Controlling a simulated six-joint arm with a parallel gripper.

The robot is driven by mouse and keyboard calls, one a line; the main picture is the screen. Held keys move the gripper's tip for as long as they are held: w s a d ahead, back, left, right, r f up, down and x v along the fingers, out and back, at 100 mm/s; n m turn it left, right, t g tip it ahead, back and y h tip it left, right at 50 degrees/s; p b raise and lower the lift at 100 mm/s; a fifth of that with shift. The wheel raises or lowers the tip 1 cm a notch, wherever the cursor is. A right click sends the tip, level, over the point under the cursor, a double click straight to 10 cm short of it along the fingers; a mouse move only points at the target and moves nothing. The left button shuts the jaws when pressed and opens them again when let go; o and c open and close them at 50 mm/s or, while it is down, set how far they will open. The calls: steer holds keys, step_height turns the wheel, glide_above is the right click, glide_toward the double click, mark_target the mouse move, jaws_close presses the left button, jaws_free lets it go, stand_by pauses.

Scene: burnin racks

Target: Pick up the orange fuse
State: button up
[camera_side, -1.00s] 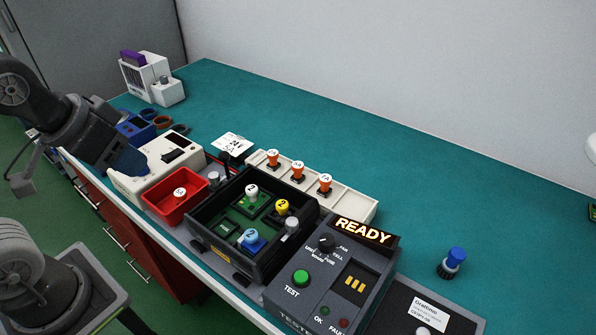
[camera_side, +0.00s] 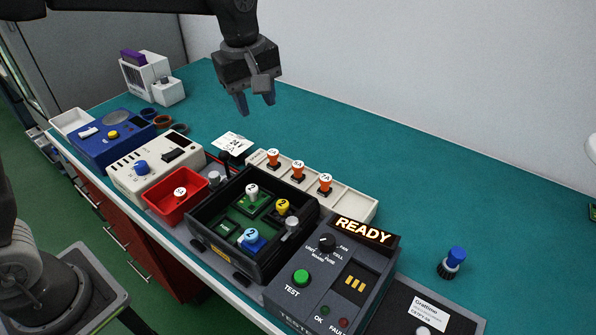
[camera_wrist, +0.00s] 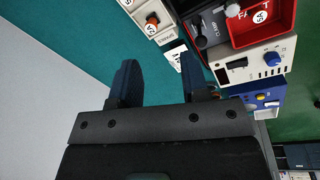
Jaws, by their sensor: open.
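One orange fuse (camera_wrist: 152,20) shows at the top of the wrist view, in part of the tray. Another white-topped piece (camera_side: 180,194) sits in a red bin (camera_side: 160,206); its body is mostly hidden. My gripper (camera_side: 256,104) is open and empty, pointing down, above and behind the tray's left end, apart from the fuses. Its fingers (camera_wrist: 160,70) also show in the wrist view.
A white card (camera_side: 233,145) lies left of the tray. A black box (camera_side: 215,245) with green boards and coloured-topped pieces stands in front of it. A tester (camera_side: 330,285) reads READY. A blue-capped knob (camera_side: 455,260) stands at right. The teal bench behind the tray is clear.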

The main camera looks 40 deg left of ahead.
mark_target(298, 164)
steer(key=w+d+f+n, duration=0.1)
steer(key=w+f, duration=0.1)
steer(key=f, duration=0.3)
steer(key=w+d+f+n+g, duration=0.1)
steer(key=w+f+n, duration=0.1)
steer(key=f, duration=0.3)
steer(key=w+d+f+n, duration=0.1)
steer(key=w+f, duration=0.1)
steer(key=f, duration=0.3)
steer(key=shift+w+d+n, duration=0.3)
steer(key=shift+w+n, duration=0.05)
steer(key=shift+n, duration=0.05)
steer(key=shift+w+d+f, duration=0.1)
steer(key=shift+d+f, duration=0.1)
steer(key=shift+f, duration=1.1)
steer(key=shift+w+d+f, duration=0.1)
steer(key=shift+d+f, duration=0.05)
steer(key=shift+f, duration=1.15)
steer(key=shift+c, duration=0.2)
steer(key=c, duration=0.6)
